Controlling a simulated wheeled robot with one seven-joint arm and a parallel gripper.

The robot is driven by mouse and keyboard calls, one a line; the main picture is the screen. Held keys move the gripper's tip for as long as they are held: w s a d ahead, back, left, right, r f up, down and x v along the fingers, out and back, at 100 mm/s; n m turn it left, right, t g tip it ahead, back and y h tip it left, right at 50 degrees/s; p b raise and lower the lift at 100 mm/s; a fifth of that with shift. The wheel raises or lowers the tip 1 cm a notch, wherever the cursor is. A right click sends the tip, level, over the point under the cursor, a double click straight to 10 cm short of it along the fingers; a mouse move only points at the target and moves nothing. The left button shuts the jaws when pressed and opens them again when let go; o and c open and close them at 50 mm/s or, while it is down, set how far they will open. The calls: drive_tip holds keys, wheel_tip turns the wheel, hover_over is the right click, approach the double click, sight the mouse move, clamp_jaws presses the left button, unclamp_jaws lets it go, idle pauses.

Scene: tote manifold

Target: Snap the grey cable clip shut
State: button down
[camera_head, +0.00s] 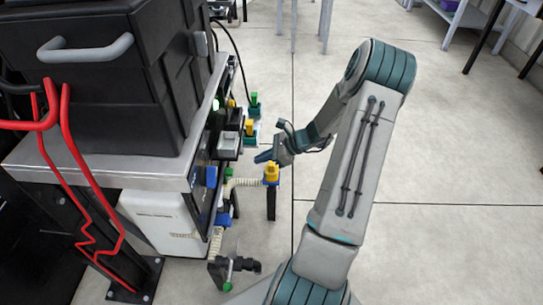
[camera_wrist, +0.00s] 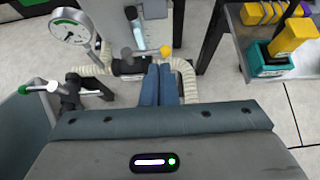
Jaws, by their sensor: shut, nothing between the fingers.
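My gripper (camera_head: 264,157) reaches left toward the panel side of the bench in the head view. In the wrist view its two blue fingers (camera_wrist: 158,85) are side by side, shut and empty. Their tips lie just below a black fitting with a grey lever and a yellow knob (camera_wrist: 165,49); I cannot tell whether they touch it. I cannot pick out the grey cable clip with certainty in either view; it may be too small or hidden by the fingers or fittings.
A ribbed cream hose (camera_wrist: 190,80) runs beside the fingers. A round gauge (camera_wrist: 72,27) and a green-tipped handle (camera_wrist: 37,88) are at left, a teal bin (camera_wrist: 268,64) at right. In the head view, a black post with a yellow top (camera_head: 271,174) stands close below my gripper. Floor at right is clear.

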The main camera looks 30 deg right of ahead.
drive_tip(key=shift+w+a+r+b, duration=0.4)
drive_tip(key=shift+w+a+r, duration=0.15)
drive_tip(key=shift+a, duration=0.25)
drive_tip(key=shift+w+a+r+b, duration=0.4)
drive_tip(key=shift+w+a, duration=0.2)
drive_tip(key=shift+a, duration=0.2)
drive_tip(key=shift+r, duration=0.15)
drive_tip(key=shift+r+h+p, duration=0.1)
drive_tip(key=shift+h+p, duration=0.2)
drive_tip(key=shift+p, duration=0.45)
drive_tip(key=shift+s+d+r+g+p, duration=0.1)
drive_tip(key=shift+r+g+p, duration=0.15)
drive_tip(key=shift+p, duration=0.35)
